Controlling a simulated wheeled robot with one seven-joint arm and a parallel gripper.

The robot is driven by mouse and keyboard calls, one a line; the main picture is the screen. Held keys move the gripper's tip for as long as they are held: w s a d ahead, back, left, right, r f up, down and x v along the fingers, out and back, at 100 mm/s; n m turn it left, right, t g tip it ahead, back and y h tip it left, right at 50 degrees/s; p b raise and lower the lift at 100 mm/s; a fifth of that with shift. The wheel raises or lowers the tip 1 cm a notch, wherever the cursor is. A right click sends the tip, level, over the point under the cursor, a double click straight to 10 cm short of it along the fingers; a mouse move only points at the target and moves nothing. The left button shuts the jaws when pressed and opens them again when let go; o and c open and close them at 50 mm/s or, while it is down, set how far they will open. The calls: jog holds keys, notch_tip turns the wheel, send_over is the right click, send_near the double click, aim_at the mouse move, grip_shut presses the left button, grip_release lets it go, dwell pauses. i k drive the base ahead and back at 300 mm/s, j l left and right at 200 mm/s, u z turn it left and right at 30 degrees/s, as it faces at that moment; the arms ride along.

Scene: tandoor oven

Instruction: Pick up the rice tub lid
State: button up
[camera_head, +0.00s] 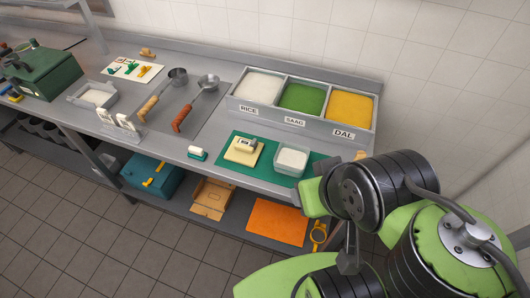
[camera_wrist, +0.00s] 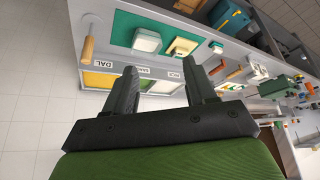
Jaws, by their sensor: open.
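A cream-yellow square piece (camera_head: 244,150), which looks like the rice tub lid, lies on the green mat (camera_head: 228,174) with a small pale block or tag on it. Right of it on the mat stands a clear tub of white rice (camera_head: 291,161), open at the top. In the wrist view the yellow piece (camera_wrist: 182,47) and the tub (camera_wrist: 147,40) show beyond my gripper (camera_wrist: 160,68). The gripper is open and empty, its two dark fingers apart and not touching either. In the head view my arm is at the right; I cannot make out the fingers there.
Behind the mat stand bins labelled RICE (camera_head: 258,87), SAAG (camera_head: 302,98) and DAL (camera_head: 350,108). Two ladles (camera_head: 196,104) lie left. A small white-and-green block (camera_head: 197,154) sits beside the mat. An orange sheet (camera_head: 277,221) lies on the shelf below.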

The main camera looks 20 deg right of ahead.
aim_at(246, 155)
jog(key=i+j, duration=0.15)
jog(key=j, duration=0.25)
jog(key=i+j, duration=0.15)
jog(key=j, duration=0.25)
jog(key=i+j, duration=0.1)
jog(key=j, duration=0.35)
jog(key=i+j, duration=0.15)
jog(key=j, duration=0.25)
